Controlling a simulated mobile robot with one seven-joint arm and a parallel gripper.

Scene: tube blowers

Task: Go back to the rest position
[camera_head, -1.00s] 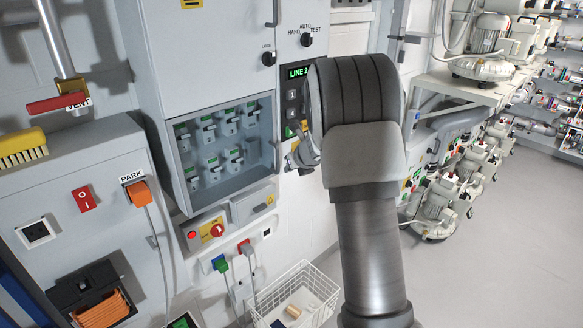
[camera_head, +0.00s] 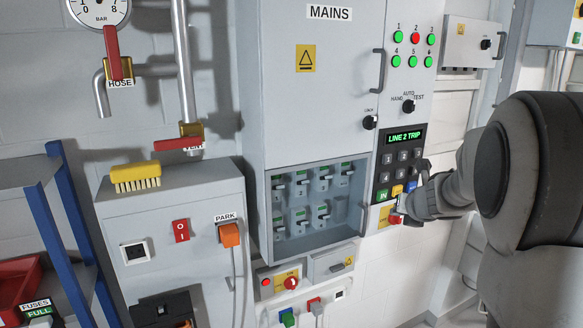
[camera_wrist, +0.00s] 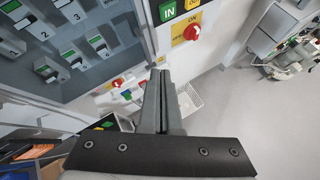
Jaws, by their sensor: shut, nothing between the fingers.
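My gripper (camera_head: 408,207) is in the head view at the right of the grey cabinet, in front of the lower part of the keypad panel, with my arm reaching in from the right edge. In the wrist view my gripper (camera_wrist: 165,78) shows its two fingers side by side, shut, with nothing between them. The fingertips point toward the wall below the red knob (camera_wrist: 193,32) and the green IN key (camera_wrist: 167,11). I cannot tell from the head view whether the fingertips touch the panel.
The open breaker window (camera_head: 310,198) holds several switches. A yellow brush (camera_head: 135,177) lies on the grey box (camera_head: 170,205) at left. A white wire basket (camera_wrist: 190,100) stands below; floor (camera_wrist: 245,120) is free at right.

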